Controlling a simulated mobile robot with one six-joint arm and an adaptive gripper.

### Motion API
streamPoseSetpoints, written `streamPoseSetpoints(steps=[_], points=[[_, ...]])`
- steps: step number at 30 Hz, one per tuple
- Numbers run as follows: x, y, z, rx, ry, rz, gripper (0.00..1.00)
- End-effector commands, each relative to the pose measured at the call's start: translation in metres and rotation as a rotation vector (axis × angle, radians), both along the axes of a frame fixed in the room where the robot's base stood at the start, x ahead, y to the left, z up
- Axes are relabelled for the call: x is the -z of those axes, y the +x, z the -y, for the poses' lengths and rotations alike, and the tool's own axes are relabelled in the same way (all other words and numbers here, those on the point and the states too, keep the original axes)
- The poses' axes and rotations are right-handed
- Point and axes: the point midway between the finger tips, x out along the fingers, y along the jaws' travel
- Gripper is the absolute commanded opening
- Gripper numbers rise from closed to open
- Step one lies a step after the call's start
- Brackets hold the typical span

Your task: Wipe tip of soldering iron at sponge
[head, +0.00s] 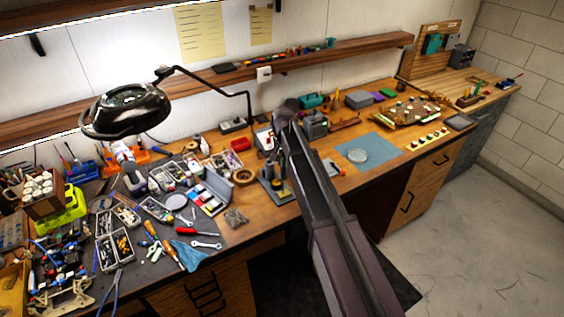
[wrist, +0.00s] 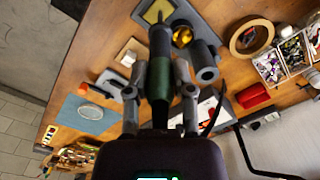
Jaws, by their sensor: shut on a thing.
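My gripper (wrist: 160,88) is shut on the soldering iron (wrist: 160,75), around its dark green and black handle. The iron points away from my wrist, toward the stand base (wrist: 223,28). A yellow sponge (wrist: 154,11) lies in a tray on that base, close beside the iron's front end in the picture. The tip itself is hard to make out, so I cannot tell whether it touches the sponge. A brass cleaning ball (wrist: 182,36) and a grey holder tube (wrist: 205,68) are right of the iron. In the head view, my arm hides most of the gripper; the sponge (head: 284,196) shows near the bench's front edge.
A roll of brown tape (wrist: 251,38) and several open parts boxes lie right of the stand. A blue mat (head: 369,152) with a clear round dish lies on the other side. A lamp (head: 127,110) overhangs the cluttered left bench. A shelf runs along the wall.

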Motion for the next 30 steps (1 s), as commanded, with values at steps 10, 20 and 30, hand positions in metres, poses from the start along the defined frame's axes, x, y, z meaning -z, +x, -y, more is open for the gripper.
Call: streamPoseSetpoints(steps=[10, 20, 30], points=[[0.0, 0.0028, 0.0042, 0.0, -0.001, 0.001, 0.0], [0.0, 0.0028, 0.0041, 0.0, -0.001, 0.001, 0.0], [0.0, 0.0055, 0.008, 0.0, -0.001, 0.001, 0.0]])
